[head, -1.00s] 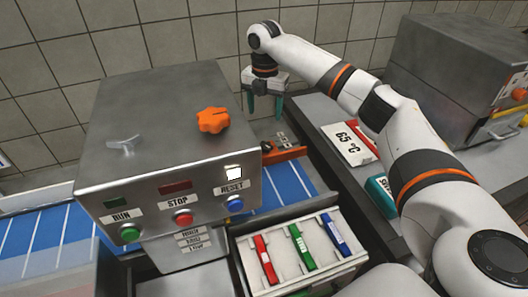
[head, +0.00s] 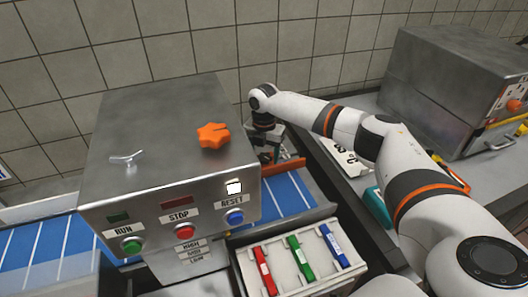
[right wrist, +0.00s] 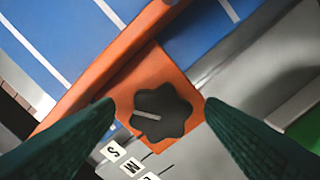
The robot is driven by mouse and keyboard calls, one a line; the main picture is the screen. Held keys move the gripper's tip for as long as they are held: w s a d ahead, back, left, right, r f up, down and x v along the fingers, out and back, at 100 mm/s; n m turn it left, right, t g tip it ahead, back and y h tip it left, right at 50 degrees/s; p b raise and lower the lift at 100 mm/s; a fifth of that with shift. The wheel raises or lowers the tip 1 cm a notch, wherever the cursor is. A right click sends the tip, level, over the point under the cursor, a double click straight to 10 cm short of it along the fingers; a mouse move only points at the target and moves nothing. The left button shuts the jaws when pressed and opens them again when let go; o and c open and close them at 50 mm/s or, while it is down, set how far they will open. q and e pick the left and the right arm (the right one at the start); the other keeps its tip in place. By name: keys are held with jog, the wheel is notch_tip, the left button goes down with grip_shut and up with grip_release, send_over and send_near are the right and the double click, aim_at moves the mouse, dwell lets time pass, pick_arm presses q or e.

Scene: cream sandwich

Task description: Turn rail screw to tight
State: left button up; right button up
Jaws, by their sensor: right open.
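The rail screw is a black lobed knob (right wrist: 162,112) with a pale line on top pointing left in the right wrist view. It sits on an orange rail bracket (right wrist: 150,75) above the blue belt. The orange rail (head: 288,166) also shows in the head view beside the machine, where the knob cannot be made out. My right gripper (right wrist: 160,106) is open, its two green fingers on either side of the knob, with gaps visible. In the head view my right gripper (head: 268,152) is low by the rail, partly hidden behind the machine. My left gripper is out of view.
A metal machine (head: 150,120) with an orange knob (head: 213,135), a small metal wing handle (head: 127,159) and buttons stands left of the gripper. A tray (head: 328,277) of red, green and blue pieces lies in front. Lettered tags (right wrist: 113,151) sit below the screw.

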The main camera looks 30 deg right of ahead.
jog(key=c, duration=1)
jog(key=shift+o, duration=0.2)
jog(key=shift+r, duration=0.1)
